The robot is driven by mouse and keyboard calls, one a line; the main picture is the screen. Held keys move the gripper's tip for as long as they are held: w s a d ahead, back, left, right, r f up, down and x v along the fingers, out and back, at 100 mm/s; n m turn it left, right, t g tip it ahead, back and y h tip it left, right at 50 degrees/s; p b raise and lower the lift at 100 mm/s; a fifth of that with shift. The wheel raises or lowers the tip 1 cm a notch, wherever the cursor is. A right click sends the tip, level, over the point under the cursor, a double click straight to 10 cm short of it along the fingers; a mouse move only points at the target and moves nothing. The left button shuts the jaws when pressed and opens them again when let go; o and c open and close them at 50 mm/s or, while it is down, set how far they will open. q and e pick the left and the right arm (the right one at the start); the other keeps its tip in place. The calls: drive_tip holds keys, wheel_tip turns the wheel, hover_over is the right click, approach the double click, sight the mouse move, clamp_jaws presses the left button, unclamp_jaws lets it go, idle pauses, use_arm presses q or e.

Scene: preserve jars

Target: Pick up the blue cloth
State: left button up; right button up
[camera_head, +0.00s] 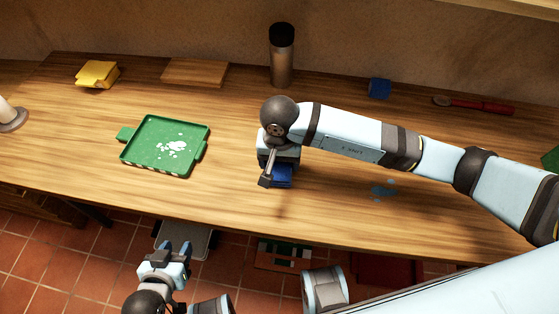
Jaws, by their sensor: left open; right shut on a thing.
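The blue cloth (282,178) is a small folded block near the front middle of the wooden table, partly hidden by my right gripper. My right gripper (273,172) points down from above and is shut on the blue cloth. The cloth looks at or just above the table surface; I cannot tell which. My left gripper (177,247) is open and empty, in front of the table's front edge, to the left of the cloth.
A green tray (129,157) with white spots lies left of the cloth. Behind are a yellow folded cloth (97,74), wooden board (195,72), dark flask (282,60), blue block (379,88) and red-handled utensil (480,105). A blue smear (383,188) marks the table at right.

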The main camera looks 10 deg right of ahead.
wheel_tip(320, 180, up, 19)
drive_tip(key=shift+r, duration=0.15)
idle(0.4)
